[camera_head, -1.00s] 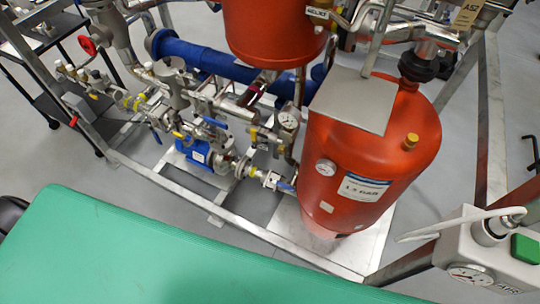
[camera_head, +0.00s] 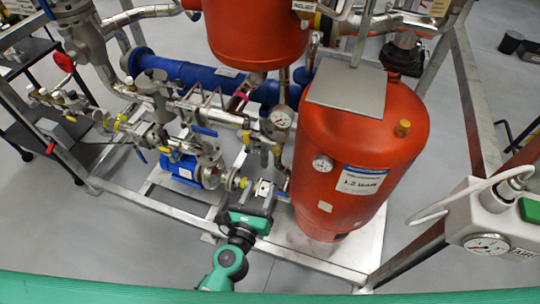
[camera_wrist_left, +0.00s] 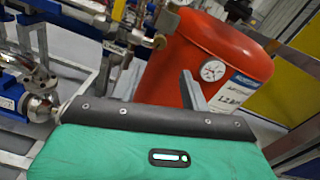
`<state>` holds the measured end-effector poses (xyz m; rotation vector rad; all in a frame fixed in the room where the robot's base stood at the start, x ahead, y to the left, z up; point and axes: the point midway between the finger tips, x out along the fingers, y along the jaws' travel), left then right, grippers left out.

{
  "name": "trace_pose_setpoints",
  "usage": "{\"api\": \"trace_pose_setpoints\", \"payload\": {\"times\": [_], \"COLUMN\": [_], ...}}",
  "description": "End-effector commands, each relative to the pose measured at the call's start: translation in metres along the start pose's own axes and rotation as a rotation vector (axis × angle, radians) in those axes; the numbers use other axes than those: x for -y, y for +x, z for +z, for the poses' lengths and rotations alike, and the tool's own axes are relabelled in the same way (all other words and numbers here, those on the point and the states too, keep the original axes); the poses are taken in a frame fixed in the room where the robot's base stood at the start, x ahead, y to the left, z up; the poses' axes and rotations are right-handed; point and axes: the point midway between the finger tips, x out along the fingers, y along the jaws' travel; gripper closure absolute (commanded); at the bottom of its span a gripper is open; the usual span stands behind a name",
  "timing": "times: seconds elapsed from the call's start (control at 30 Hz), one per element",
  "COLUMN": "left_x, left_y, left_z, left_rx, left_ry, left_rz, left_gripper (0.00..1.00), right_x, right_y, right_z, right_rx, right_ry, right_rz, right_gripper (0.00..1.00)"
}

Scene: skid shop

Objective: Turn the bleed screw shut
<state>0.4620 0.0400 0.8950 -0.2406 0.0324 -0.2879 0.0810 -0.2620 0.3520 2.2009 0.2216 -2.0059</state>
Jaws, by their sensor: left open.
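My left gripper (camera_head: 264,192) reaches up from the bottom in the head view, in front of the pipework and left of the red vessel (camera_head: 350,140). In the left wrist view its fingers (camera_wrist_left: 162,88) stand apart, with nothing seen between them and the vessel behind. I cannot tell which fitting is the bleed screw. Valves behind the gripper are partly hidden by it. My right gripper does not show.
A blue pump (camera_head: 182,168) and a blue horizontal pipe (camera_head: 205,76) sit left of the vessel. A metal skid frame (camera_head: 140,212) runs along the front. A white box with a gauge (camera_head: 486,243) stands at the right. Grey floor (camera_head: 70,235) is clear at the front left.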

Motion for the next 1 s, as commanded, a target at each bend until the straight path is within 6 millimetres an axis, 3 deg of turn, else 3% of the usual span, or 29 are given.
{"api": "trace_pose_setpoints", "payload": {"times": [0.6, 0.8, 1.0], "left_x": [0.000, 0.000, 0.000], "left_y": [0.101, 0.123, 0.132], "left_z": [0.001, -0.001, -0.001], "left_rx": [0.000, -0.002, -0.002], "left_ry": [0.008, 0.008, 0.008], "left_rz": [0.000, 0.000, 0.000], "left_gripper": [0.54, 0.54, 0.54], "right_x": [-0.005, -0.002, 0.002], "right_y": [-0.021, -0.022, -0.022], "right_z": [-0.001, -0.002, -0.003], "right_rx": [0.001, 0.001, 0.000], "right_ry": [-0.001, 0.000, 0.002], "right_rz": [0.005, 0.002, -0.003], "right_gripper": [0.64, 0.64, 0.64]}}
